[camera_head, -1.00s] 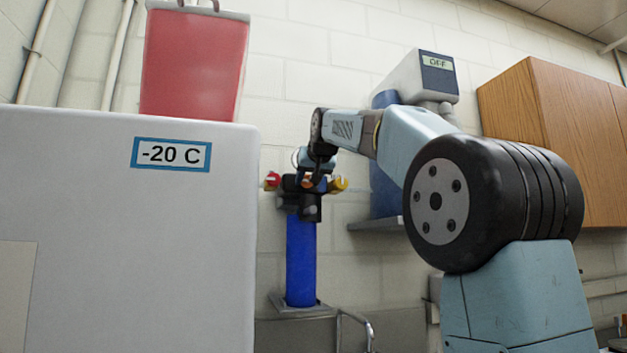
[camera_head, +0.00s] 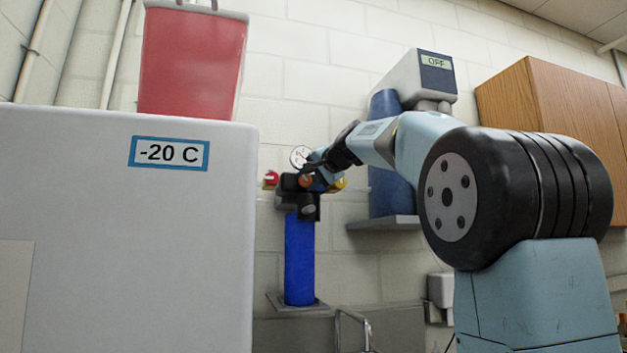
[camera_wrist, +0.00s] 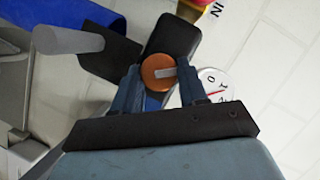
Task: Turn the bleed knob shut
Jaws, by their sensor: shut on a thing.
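The bleed knob, a round orange-brown knob with a pale bar on its face, shows in the wrist view (camera_wrist: 158,73). My gripper (camera_wrist: 160,76) is shut on it, one finger on each side. In the head view my gripper (camera_head: 312,180) is at the black valve block on top of the blue cylinder (camera_head: 299,260), and the orange knob (camera_head: 305,180) shows beside the fingers. A round white gauge with a red needle (camera_head: 300,157) stands behind the block, and part of it shows in the wrist view (camera_wrist: 215,82). The pale bar lies nearly level in the wrist view.
A red knob (camera_head: 271,179) is left of the block, and a yellow part (camera_head: 341,183) is right of it. A white freezer (camera_head: 120,250) fills the left, with a red container (camera_head: 190,65) on top. A wooden cabinet (camera_head: 540,140) is at the right.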

